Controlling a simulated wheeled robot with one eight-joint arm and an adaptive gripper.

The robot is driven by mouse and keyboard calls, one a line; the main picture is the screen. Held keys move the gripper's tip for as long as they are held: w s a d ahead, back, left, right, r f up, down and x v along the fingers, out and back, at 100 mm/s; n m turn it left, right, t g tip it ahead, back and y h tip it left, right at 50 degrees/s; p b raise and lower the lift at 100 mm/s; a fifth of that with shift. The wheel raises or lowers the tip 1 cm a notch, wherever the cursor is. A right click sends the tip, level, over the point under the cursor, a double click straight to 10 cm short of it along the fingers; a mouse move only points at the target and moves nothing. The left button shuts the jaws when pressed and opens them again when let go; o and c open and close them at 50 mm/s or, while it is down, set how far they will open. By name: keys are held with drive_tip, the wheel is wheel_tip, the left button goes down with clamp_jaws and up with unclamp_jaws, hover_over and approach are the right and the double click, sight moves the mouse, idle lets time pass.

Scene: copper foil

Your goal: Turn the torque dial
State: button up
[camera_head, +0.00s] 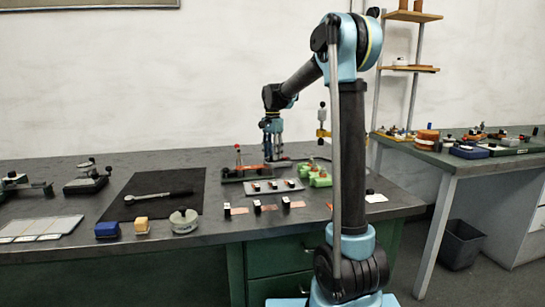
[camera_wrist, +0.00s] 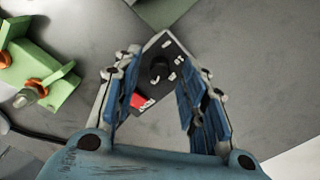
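The dial (camera_wrist: 160,68) is a black round knob with white marks around it, on a dark-topped box (camera_wrist: 173,50) with a pale edge. A red patch (camera_wrist: 141,102) shows on the same box, near the left finger. My gripper (camera_wrist: 163,59) is open, with one blue-padded finger on each side of the knob in the wrist view. Whether the pads touch the knob cannot be told. In the head view my gripper (camera_head: 273,150) points down over the back of the bench, and the dial is too small to make out there.
Green clamp-like parts (camera_wrist: 38,75) with orange knobs lie left of the box in the wrist view. The bench (camera_head: 235,160) also holds a dark rack (camera_head: 243,174) and a black mat (camera_head: 128,184) with a wrench. Bare grey bench lies right of the box.

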drive_tip(key=shift+f, duration=0.45)
clamp_jaws()
